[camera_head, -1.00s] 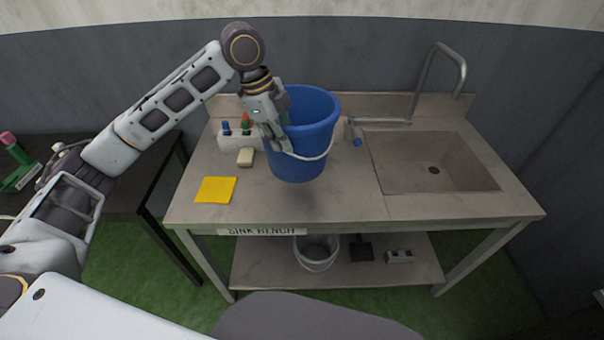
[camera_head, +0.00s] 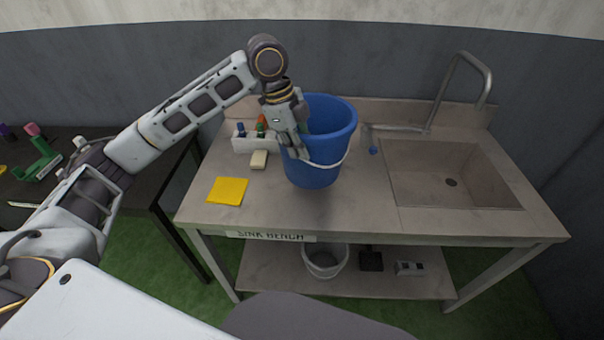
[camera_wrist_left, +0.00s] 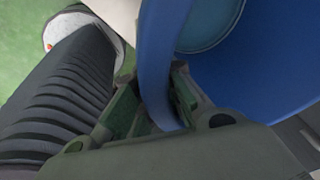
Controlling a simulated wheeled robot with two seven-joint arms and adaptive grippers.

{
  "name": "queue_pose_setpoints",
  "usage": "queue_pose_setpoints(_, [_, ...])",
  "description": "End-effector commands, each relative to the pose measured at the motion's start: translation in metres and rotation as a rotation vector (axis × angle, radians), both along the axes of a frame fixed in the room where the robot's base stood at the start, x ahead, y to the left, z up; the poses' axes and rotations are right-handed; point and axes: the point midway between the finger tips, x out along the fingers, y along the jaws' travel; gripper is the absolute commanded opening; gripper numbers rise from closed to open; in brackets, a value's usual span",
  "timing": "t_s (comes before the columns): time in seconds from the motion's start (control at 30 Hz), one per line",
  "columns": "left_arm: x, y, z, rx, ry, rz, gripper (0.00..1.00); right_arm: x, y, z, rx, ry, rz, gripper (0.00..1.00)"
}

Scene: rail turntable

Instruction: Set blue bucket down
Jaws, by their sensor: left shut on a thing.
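The blue bucket (camera_head: 318,165) is upright at the middle of the sink bench (camera_head: 245,222), left of the sink basin. Its base is at or just above the bench top; I cannot tell whether it touches. Its white handle hangs across the front. My left gripper (camera_head: 296,148) is shut on the left side of the bucket's rim. In the left wrist view, the fingers of the gripper (camera_wrist_left: 160,95) sit on either side of the blue wall of the bucket (camera_wrist_left: 165,45). My right gripper is out of view.
A yellow cloth (camera_head: 228,191), a soap bar (camera_head: 259,160) and a white caddy with bottles (camera_head: 243,144) lie left of the bucket. The sink basin (camera_head: 440,170) and faucet (camera_head: 477,75) are to the right. A grey bucket (camera_head: 325,262) stands on the lower shelf.

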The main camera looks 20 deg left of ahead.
Motion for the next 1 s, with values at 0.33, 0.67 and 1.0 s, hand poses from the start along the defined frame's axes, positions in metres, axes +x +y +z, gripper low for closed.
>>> queue_pose_setpoints(0.33, [0.001,0.000,-0.036,-0.003,-0.005,0.000,0.00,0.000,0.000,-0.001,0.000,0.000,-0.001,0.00])
queue_pose_setpoints(0.67, [0.001,0.000,-0.040,-0.003,-0.007,0.000,0.00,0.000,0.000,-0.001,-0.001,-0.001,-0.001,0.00])
queue_pose_setpoints(1.0, [0.000,0.000,-0.054,-0.002,-0.005,0.000,0.00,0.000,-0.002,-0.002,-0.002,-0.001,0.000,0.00])
